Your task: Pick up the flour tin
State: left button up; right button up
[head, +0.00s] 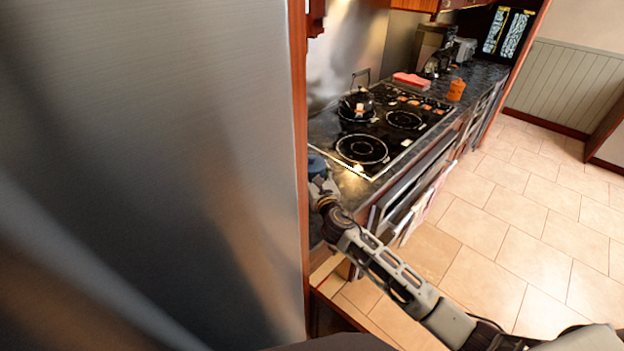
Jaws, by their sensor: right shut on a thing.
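My right arm comes in from the lower right and reaches over the near end of the counter. My right gripper (325,184) is shut on a dark blue rounded thing (316,164), which looks like the flour tin. The cabinet edge hides its left part, and no label can be read. I cannot tell whether it touches the counter. My left gripper is not in view.
A large steel fridge front (150,170) fills the left, close to my right gripper. The black cooktop (378,130) lies just beyond it, with a kettle (357,104). An orange canister (456,90) stands farther along the counter. The tiled floor at right is clear.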

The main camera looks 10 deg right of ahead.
aim_at(312, 163)
jog(key=shift+r, duration=1.55)
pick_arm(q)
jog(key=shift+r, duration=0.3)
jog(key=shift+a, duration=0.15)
pick_arm(e)
jog(key=shift+f, duration=0.1)
